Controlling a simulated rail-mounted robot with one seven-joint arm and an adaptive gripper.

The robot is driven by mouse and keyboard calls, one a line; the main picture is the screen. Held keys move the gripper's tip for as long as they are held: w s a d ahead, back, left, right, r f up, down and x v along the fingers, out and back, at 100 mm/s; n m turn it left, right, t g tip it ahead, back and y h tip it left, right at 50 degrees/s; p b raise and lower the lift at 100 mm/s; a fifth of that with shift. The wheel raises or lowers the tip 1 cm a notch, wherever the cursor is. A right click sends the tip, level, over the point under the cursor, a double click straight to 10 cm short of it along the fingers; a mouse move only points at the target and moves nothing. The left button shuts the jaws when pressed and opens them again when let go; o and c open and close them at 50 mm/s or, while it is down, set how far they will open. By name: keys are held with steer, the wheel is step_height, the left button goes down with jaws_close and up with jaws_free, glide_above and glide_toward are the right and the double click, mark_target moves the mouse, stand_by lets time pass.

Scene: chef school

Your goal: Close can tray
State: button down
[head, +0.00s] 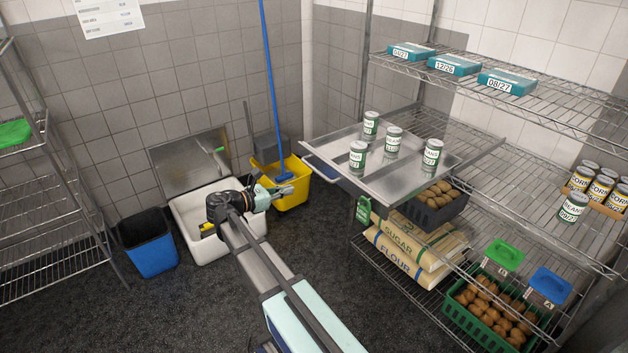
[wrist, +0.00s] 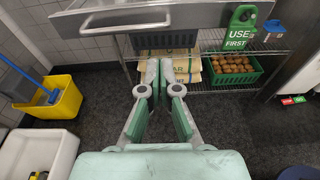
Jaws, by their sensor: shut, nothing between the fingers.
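The metal can tray (head: 335,150) is pulled out from the wire shelf unit, with several green-and-white bean cans (head: 393,141) standing upright on it. In the wrist view my gripper (wrist: 161,72) is shut and empty, pointing toward the space below the tray front.
A green "use first" tag (head: 363,209) hangs by the tray's front corner. Sugar and flour sacks (head: 400,255) and a green potato crate (head: 458,300) lie below. The yellow mop bucket (head: 297,190), white sink (head: 183,215) and blue bin (head: 152,258) stand left. Floor before the shelf is clear.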

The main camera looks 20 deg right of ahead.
mark_target(327, 181)
steer(key=p+x, duration=0.4)
steer(key=x, duration=0.9)
steer(key=shift+f+p, duration=0.1)
steer(key=shift+p, duration=0.2)
steer(key=shift+d+f, duration=0.2)
steer(key=shift+d, duration=0.3)
steer(key=shift+w, duration=0.1)
